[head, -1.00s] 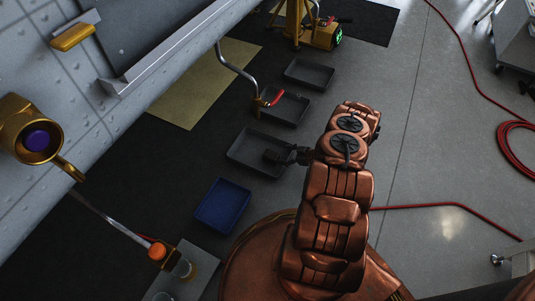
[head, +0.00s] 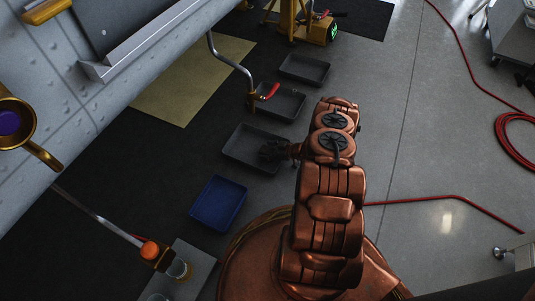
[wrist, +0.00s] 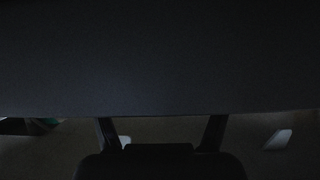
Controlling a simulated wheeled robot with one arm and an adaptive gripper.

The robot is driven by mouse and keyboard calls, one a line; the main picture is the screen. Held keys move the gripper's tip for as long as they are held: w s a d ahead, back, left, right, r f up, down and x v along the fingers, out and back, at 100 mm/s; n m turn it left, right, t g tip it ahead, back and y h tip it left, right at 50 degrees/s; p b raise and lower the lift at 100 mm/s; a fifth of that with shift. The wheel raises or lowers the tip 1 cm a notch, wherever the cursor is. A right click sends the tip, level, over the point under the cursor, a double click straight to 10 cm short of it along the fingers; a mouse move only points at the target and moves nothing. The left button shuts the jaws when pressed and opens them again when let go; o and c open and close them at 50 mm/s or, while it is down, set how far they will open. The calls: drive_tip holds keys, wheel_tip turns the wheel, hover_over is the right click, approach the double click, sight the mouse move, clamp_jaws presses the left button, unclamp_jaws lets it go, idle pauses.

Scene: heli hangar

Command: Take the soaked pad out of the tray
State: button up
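Three shallow dark grey trays lie in a row on the black mat: a far one (head: 305,69), a middle one (head: 291,112) and a near one (head: 240,146). My gripper (head: 271,151) is over the right part of the near tray, low or inside it. In the wrist view its two fingers (wrist: 162,132) stand apart, their tips against a large dark surface (wrist: 160,65) that fills the upper picture. I cannot tell whether that surface is pad or tray. No soaked pad can be made out; the gripper covers part of the tray.
A blue tray (head: 219,204) lies nearer me. A crank handle with a red grip (head: 268,93) hangs over the middle tray. The riveted grey hull (head: 90,70) is at left. A red hose (head: 430,199) crosses the open floor at right.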

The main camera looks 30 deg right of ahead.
drive_tip(key=c, duration=1)
drive_tip(key=shift+r, duration=0.1)
